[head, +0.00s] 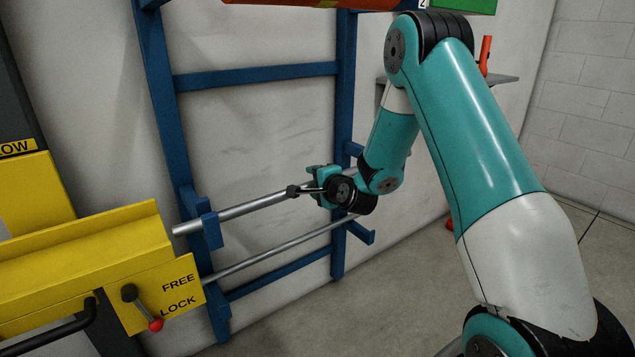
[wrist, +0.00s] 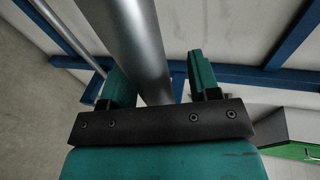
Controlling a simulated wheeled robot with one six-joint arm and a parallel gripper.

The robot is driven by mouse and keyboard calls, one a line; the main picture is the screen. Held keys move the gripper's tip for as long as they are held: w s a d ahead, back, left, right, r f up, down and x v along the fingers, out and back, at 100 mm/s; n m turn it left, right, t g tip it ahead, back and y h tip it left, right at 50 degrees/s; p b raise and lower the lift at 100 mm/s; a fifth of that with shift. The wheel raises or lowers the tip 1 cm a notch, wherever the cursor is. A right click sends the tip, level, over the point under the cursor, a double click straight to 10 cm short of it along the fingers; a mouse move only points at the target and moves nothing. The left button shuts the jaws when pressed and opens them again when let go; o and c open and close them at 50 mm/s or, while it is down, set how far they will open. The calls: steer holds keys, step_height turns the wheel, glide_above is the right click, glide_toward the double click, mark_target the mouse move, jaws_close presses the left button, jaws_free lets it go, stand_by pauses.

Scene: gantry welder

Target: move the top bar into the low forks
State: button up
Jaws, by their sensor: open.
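The upper, thicker steel bar (head: 255,207) runs across the blue rack, its left end by a blue fork (head: 211,228). Its right end is hidden by my gripper and arm. My gripper (head: 312,188) is at the right part of this bar. In the wrist view the bar (wrist: 132,35) passes between the two teal fingers of my open gripper (wrist: 160,78). I cannot tell whether either finger touches it. A thinner lower bar (head: 275,250) runs below, close to a lower right fork (head: 361,232); it also shows in the wrist view (wrist: 68,35).
A yellow machine beam (head: 90,240) with a plate marked FREE and LOCK (head: 180,285) and a red-knobbed lever (head: 142,308) stands left of the bars. A grey shelf (head: 500,80) is on the wall behind my arm. The floor at the right is clear.

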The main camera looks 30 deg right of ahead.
steer(key=b+v, duration=1.5)
steer(key=v, duration=0.2)
steer(key=shift+s, duration=0.2)
steer(key=shift+r, duration=0.1)
